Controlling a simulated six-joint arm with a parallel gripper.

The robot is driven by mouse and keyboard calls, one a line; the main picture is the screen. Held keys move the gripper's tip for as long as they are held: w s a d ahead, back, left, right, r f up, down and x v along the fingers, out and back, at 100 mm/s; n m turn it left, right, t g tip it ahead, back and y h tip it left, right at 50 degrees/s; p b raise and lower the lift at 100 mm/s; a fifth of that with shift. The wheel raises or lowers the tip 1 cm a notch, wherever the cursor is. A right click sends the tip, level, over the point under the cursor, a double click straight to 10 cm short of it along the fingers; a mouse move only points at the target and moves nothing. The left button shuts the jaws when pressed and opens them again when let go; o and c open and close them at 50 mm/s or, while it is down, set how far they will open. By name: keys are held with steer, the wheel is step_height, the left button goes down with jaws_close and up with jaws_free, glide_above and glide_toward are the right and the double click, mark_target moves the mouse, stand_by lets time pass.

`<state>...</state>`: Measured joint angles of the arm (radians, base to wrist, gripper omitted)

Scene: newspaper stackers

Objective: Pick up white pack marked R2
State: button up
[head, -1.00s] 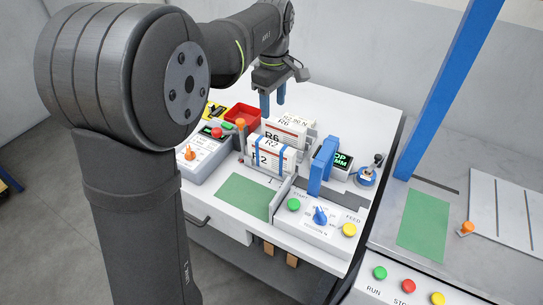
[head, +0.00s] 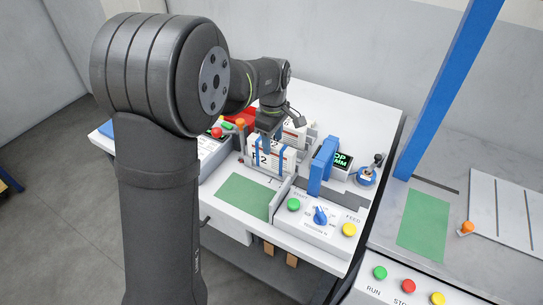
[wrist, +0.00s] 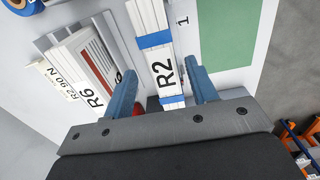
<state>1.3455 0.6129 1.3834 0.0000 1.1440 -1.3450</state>
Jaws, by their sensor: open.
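The white pack marked R2 (head: 272,160), with blue bands, stands upright in the stacker in the head view. In the wrist view its R2 top edge (wrist: 165,72) lies between my two blue fingers. My gripper (head: 268,140) is open and hangs over the pack; in the wrist view my gripper (wrist: 163,82) has one finger on each side of it with gaps. I cannot tell how far down the fingers reach. A pack marked R6 (wrist: 92,65) stands beside it, with another labelled pack further left.
A blue post (head: 323,165) and a small screen (head: 342,163) stand to the right. A button panel (head: 318,216) lies in front right. A green mat (head: 244,197) in front is clear. A red bin (head: 240,116) is partly hidden behind my gripper.

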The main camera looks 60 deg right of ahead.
mark_target(272, 152)
steer(key=f, duration=0.4)
steer(key=shift+w+a+f, duration=0.1)
steer(key=shift+a+f, duration=0.15)
steer(key=shift+f, duration=0.1)
jaws_close()
steer(key=shift+r, duration=0.1)
